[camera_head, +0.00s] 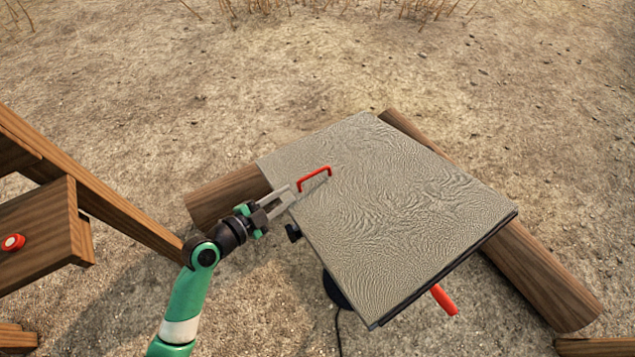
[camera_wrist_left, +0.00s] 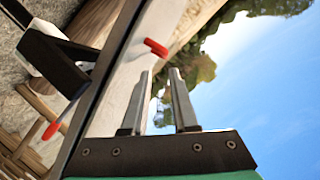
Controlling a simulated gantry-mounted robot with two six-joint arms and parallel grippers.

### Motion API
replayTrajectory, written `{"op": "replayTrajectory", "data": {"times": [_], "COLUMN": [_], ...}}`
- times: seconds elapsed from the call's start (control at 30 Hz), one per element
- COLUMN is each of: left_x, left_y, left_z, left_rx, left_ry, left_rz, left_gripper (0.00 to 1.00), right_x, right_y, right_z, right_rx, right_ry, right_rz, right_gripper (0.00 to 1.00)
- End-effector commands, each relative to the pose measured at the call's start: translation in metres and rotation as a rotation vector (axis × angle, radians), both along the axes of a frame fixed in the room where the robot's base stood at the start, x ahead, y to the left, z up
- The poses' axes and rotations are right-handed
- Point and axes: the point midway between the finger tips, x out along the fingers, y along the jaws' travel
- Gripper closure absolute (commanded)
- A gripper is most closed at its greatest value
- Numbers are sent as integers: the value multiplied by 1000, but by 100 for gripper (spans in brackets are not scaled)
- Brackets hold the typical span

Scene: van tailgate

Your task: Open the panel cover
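The panel cover (camera_head: 400,200) is a flat, grey, wood-grained board, lying closed and slightly tilted. A red bracket handle (camera_head: 314,177) stands on it near its left edge. My left gripper (camera_head: 292,193) reaches in over that edge, with its fingertips just short of the handle. In the left wrist view, its two fingers (camera_wrist_left: 160,72) are apart with nothing between them. The red handle (camera_wrist_left: 155,47) shows end-on just beyond the tips. I cannot tell if a finger touches it. My right gripper is not in view.
Wooden logs (camera_head: 540,275) lie beside the panel. A red lever (camera_head: 444,299) sticks out under its front edge. A wooden frame with a box and red knob (camera_head: 13,242) stands at the left. The sandy ground behind is clear.

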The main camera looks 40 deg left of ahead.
Motion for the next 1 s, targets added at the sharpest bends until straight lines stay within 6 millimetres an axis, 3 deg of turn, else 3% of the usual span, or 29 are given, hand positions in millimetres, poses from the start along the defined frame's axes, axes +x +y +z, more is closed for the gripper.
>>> {"op": "replayTrajectory", "data": {"times": [0.27,0.7,1.0], "left_x": [18,102,113], "left_y": [1,3,3], "left_z": [-2,-28,-30], "left_rx": [3,4,2], "left_ry": [-4,-4,-3], "left_rz": [-3,-2,0], "left_gripper": [73,73,73], "right_x": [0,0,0], "right_y": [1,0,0], "right_z": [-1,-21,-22], "right_rx": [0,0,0], "right_ry": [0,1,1], "right_rz": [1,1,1], "right_gripper": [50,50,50]}}
